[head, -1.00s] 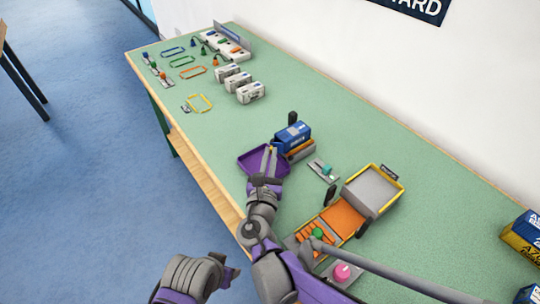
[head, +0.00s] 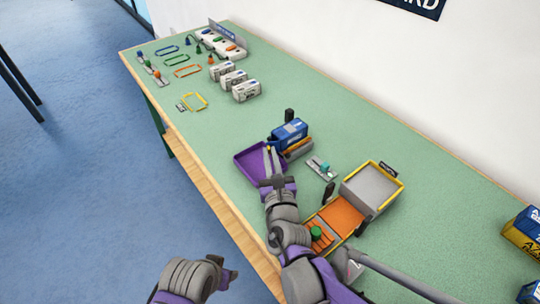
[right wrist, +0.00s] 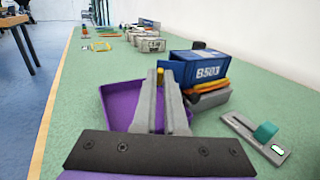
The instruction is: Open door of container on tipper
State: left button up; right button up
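The small blue container (head: 290,133) sits on the tipper (head: 298,148), beside a purple tray (head: 250,164). In the right wrist view the container (right wrist: 208,70) shows "B503" on its side. My right gripper (head: 269,151) reaches over the tray to the container's near left end. In the right wrist view its fingers (right wrist: 161,75) are close together, with a small yellow knob (right wrist: 160,74) between their tips. I cannot tell whether they press on it, or how far the door stands open. My left gripper (head: 228,272) is low over the floor, off the table; its opening is unclear.
A lever block with a teal knob (head: 323,168) stands right of the tipper. A yellow-framed station with an orange bed (head: 340,217) is closer, partly behind my right arm. Green table lies between.

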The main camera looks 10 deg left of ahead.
jog(key=o, duration=0.4)
jog(key=shift+o, duration=0.2)
jog(key=p+v, duration=0.1)
jog(key=v, duration=0.9)
jog(key=shift+s+d+p, duration=0.15)
jog(key=shift+s+p, duration=0.25)
